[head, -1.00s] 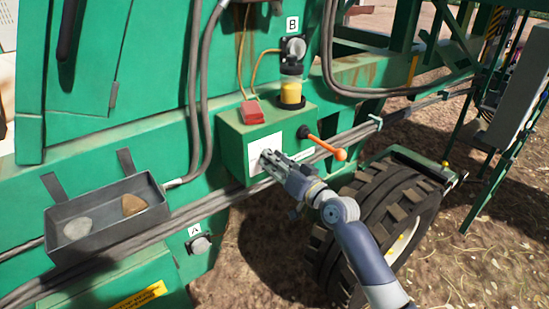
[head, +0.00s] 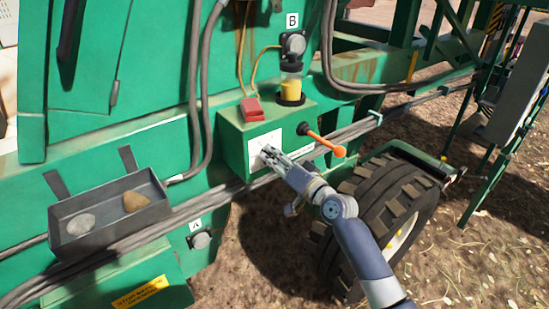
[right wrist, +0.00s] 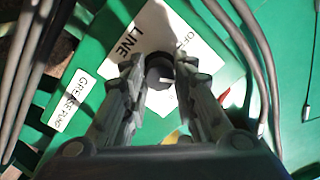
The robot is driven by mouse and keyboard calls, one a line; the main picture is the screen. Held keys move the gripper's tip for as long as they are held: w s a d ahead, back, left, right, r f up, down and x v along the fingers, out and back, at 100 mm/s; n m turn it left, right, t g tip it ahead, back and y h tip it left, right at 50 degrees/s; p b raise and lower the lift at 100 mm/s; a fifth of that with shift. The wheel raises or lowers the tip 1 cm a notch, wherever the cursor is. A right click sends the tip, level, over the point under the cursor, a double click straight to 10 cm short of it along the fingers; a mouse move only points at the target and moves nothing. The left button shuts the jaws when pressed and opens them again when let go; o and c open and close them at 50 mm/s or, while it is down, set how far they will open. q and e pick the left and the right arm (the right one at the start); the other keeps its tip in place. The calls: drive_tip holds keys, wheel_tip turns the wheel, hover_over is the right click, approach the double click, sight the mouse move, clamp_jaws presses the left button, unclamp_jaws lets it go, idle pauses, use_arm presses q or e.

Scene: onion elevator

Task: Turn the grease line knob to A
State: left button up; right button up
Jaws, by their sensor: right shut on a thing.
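The grease line knob (right wrist: 159,71) is small, round and dark, with a short white mark. It sits on a white label plate (right wrist: 194,45) on the front of the green box (head: 232,150). Part of the plate's lettering, "LINE", shows; the fingers hide the rest, and I cannot read which letter the mark faces. My right gripper (head: 266,153) reaches the plate; in the right wrist view its fingers (right wrist: 160,82) are closed on the knob's two sides. In the head view the gripper hides the knob. My left gripper is not in view.
An orange-handled lever (head: 325,144) sticks out just right of my gripper. A yellow grease cup (head: 290,88) and a red block (head: 252,108) are on top of the box. Fittings B (head: 294,44) and A (head: 201,240), a tray with stones (head: 110,237) and a tyre (head: 385,210) are around.

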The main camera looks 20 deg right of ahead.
drive_tip(key=o, duration=1.1)
drive_tip(key=shift+c, duration=0.2)
drive_tip(key=shift+s, duration=0.1)
drive_tip(key=v, duration=1.1)
drive_tip(key=shift+s+d, duration=0.15)
drive_tip(key=shift+s, duration=0.25)
